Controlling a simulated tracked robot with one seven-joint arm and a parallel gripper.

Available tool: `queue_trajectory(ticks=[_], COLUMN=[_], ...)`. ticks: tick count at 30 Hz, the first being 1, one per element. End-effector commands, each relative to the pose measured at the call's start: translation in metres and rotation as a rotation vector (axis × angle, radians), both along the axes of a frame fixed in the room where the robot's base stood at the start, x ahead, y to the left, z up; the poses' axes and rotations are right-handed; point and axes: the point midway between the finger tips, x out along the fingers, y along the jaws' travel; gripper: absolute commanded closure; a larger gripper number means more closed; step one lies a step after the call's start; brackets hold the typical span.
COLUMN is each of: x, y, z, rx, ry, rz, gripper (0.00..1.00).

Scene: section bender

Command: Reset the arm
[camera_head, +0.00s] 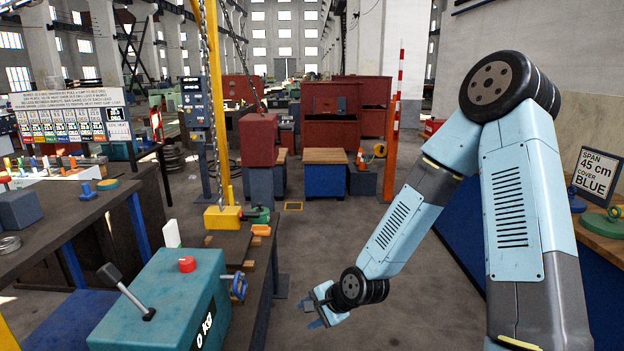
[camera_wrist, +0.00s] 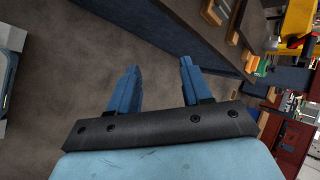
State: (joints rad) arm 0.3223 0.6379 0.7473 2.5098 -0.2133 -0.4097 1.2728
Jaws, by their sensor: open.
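My light-blue arm (camera_head: 520,200) comes down from the upper right of the head view and bends to the lower middle. My gripper (camera_head: 316,318) hangs over the open floor, to the right of the bench with the teal machine. In the wrist view the two blue fingers of my gripper (camera_wrist: 158,82) stand apart with only grey floor between them. The gripper is open, holds nothing and touches nothing that I can see.
A teal machine box (camera_head: 165,300) with a red button and lever stands at the lower left. The floor (camera_head: 330,240) between is clear.

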Motion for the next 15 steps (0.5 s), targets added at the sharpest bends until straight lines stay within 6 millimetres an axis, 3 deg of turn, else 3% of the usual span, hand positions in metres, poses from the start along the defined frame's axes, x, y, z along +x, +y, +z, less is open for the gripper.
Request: queue_trajectory(ticks=[15], x=[0.009], y=[-0.092], z=[0.076], rx=[-0.461], ry=[-0.165], rz=[0.212], gripper=[0.51])
